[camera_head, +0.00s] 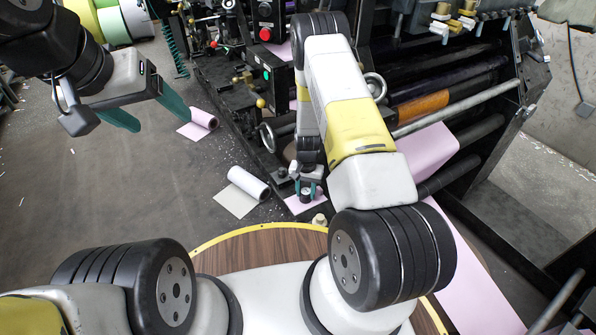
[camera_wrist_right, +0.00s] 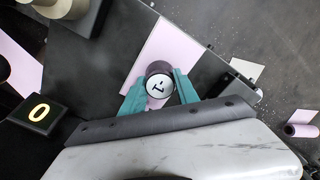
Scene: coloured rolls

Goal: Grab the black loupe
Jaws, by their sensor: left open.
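The loupe is a small dark cylinder with a round white face bearing a black mark. In the right wrist view the loupe (camera_wrist_right: 160,86) is between the two teal fingers of my right gripper (camera_wrist_right: 160,80). The fingers lie very close to its sides; whether they press on it is unclear. In the head view my right gripper (camera_head: 307,188) points down around the loupe (camera_head: 306,196), above or at a pink sheet beside the machine. My left gripper (camera_head: 148,108) is open and empty in the air at the upper left.
The large black press (camera_head: 440,105) fills the right. A white roll (camera_head: 249,184) and a pink roll (camera_head: 203,119) lie with sheets unrolled on the grey floor. The floor at left is clear.

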